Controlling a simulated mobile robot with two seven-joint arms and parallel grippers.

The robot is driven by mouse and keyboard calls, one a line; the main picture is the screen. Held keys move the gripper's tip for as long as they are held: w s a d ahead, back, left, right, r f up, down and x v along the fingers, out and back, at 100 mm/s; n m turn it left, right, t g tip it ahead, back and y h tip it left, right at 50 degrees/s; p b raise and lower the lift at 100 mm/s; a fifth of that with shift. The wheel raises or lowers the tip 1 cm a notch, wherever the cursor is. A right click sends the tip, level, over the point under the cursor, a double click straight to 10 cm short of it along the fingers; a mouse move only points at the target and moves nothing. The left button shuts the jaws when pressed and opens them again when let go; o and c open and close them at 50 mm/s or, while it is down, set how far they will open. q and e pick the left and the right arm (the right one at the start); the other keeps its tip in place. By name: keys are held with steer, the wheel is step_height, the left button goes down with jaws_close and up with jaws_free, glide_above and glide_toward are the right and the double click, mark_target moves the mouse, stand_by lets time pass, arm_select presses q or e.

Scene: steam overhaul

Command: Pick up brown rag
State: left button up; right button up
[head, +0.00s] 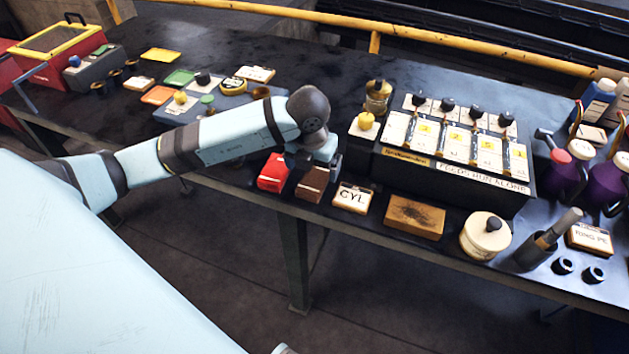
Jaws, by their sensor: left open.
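The brown rag (312,184) is a small dark brown folded block near the front edge of the dark workbench (150,30). It lies between a red folded block (273,172) and a small card marked CYL (352,197). My left gripper (335,168) points down just above and to the right of the rag's back end. It is open, and nothing shows between its fingers. The hand and wrist hide part of the bench behind the rag. I cannot tell whether a finger touches the rag. My right gripper is not in view.
Right of the CYL card are a brown wooden block (414,218) and a round cream tin (485,236). A dark rack with several levers (455,150) stands behind them. Purple oil cans (608,185) stand far right. The back middle of the bench is clear.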

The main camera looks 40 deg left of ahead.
mark_target(314, 177)
arm_select(q)
steer(key=f, duration=0.4)
steer(key=shift+w+f, duration=0.35)
steer(key=shift+f, duration=0.05)
steer(key=c, duration=1)
steer(key=shift+r, duration=0.1)
